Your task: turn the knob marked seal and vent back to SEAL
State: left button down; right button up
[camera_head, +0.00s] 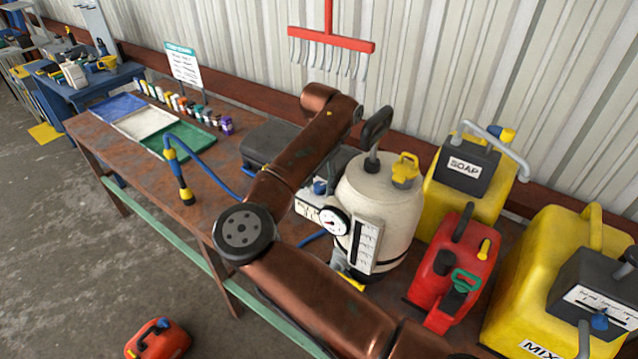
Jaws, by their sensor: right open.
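A cream pressure tank (392,205) with a black pump handle and a round gauge (333,221) stands on the bench. Left of its gauge is a small white marked plate (307,210) with a blue knob (319,187); its lettering is too small to read, and my arm partly covers it. The knob's setting cannot be made out. My right arm crosses in front, and its gripper (332,168) is open beside the tank, close to the blue knob and mostly hidden by my copper forearm. I cannot tell whether it touches the knob. My left gripper is out of view.
A yellow SOAP jug (497,197), a red can (440,285) and a yellow MIX jug (543,265) crowd the right. A dark case (268,143) and a blue hose (208,160) lie left. Coloured trays (150,122) are farther left. A red rake (330,40) hangs above.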

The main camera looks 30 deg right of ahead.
jog(key=shift+c, duration=0.5)
jog(key=c, duration=0.9)
jog(key=shift+a, duration=0.2)
jog(key=shift+c, duration=0.7)
jog(key=shift+d, duration=0.15)
